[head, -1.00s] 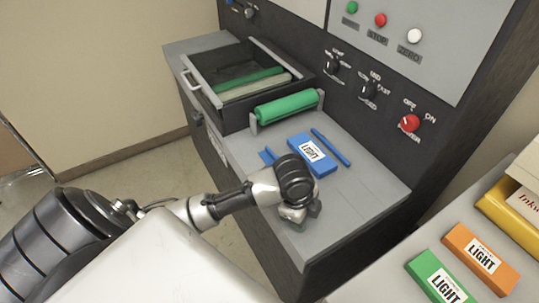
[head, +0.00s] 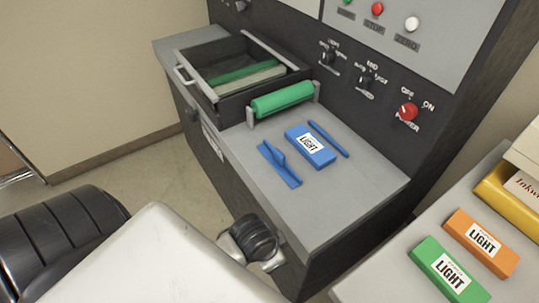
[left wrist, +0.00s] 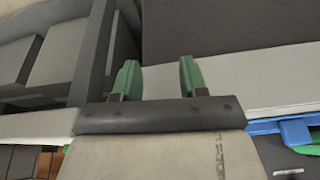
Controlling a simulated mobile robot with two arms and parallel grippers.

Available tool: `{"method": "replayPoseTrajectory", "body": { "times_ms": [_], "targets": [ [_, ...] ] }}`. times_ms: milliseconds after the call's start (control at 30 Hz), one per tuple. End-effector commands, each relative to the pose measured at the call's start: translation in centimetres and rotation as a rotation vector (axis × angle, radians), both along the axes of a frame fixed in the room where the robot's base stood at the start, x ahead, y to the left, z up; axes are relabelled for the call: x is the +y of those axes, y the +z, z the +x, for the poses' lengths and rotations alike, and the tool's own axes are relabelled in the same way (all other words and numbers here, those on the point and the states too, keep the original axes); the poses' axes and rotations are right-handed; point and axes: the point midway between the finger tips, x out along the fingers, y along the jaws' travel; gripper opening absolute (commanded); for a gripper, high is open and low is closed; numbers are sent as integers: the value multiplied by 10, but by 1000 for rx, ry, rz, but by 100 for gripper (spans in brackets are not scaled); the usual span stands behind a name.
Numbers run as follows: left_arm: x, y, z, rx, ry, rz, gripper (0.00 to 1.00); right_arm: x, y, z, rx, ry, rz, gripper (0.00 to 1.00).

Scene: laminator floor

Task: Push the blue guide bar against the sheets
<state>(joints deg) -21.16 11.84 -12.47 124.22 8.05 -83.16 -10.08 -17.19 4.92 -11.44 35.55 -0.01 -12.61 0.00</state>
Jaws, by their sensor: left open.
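The blue guide bar (head: 279,166), with a raised fin, lies on the grey machine shelf. It sits left of a blue pack labelled LIGHT (head: 311,158), with a narrow gap between them. A thin blue strip (head: 328,139) lies along the pack's other side. I see no loose sheets apart from the pack. My left arm's wrist is at the shelf's front edge in the head view, apart from the bar; its fingers are hidden there. In the left wrist view my left gripper (left wrist: 157,78) shows two green-tipped fingers apart, with nothing between them. My right gripper is not in view.
A green roller (head: 283,99) and an open dark tray (head: 205,85) stand behind the bar. Knobs and a red power switch (head: 408,112) line the panel. Green (head: 449,272) and orange (head: 481,243) LIGHT packs lie on a side table. The front right of the shelf is clear.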

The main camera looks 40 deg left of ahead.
Motion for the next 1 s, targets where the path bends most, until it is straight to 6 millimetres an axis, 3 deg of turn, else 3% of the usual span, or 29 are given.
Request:
{"method": "replayPoseTrajectory", "body": {
  "times_ms": [233,800,933,1000],
  "targets": [
    [1,-17,2,7,16,1,43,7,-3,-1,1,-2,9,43],
    [1,-20,2,8,16,2,43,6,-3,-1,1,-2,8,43],
    [4,-44,3,23,37,4,43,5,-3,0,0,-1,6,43],
    [7,-73,2,39,63,8,43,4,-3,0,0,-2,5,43]
  ]
}}
